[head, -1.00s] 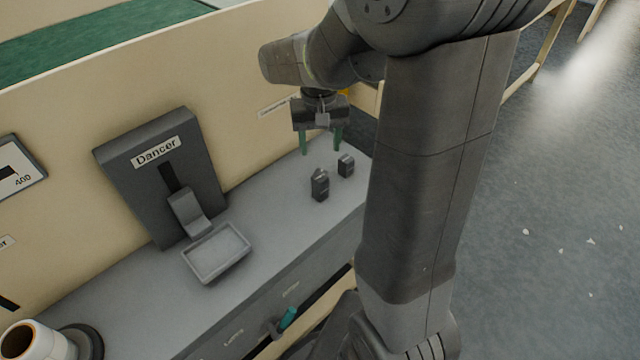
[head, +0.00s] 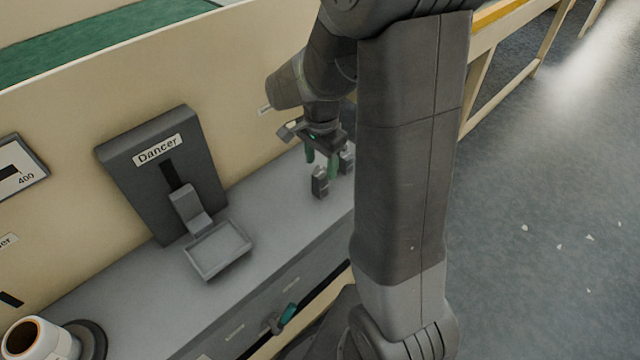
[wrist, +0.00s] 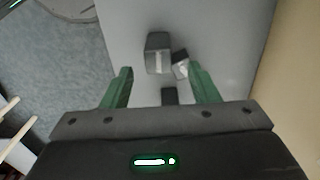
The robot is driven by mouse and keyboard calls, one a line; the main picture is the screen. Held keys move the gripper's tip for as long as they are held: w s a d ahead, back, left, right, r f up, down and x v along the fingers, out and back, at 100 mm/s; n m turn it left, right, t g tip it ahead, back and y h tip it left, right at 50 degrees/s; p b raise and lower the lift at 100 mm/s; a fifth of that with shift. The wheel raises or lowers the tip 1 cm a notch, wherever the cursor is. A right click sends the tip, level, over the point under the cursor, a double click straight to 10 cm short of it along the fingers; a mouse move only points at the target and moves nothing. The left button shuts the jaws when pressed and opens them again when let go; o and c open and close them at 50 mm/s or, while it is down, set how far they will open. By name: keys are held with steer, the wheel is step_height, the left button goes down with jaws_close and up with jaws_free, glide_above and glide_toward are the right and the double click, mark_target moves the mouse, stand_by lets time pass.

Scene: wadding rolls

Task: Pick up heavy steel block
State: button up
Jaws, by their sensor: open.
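In the head view two small dark grey blocks stand on the grey bench, a nearer block (head: 320,183) and a farther block (head: 348,163) partly behind my gripper. My gripper (head: 322,167) has green fingers, is open and empty, and hangs over the bench close to them. In the wrist view my gripper (wrist: 160,72) shows its fingers spread. A larger grey block (wrist: 158,52) with a pale face lies just beyond the tips. A smaller tilted piece (wrist: 180,65) sits beside it. A dark piece (wrist: 169,96) shows between the fingers. I cannot tell which is the heavy steel block.
The grey bench (head: 130,287) runs along a cream wall. A dark unit labelled Dancer (head: 160,160) stands there with a shallow tray (head: 219,250) before it. A white roll (head: 38,342) is at bottom left. A teal handle (head: 288,313) sticks out of the bench front.

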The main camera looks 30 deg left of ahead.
mark_target(320, 183)
steer(key=f, duration=0.7)
steer(key=shift+s+f, duration=0.25)
jaws_close()
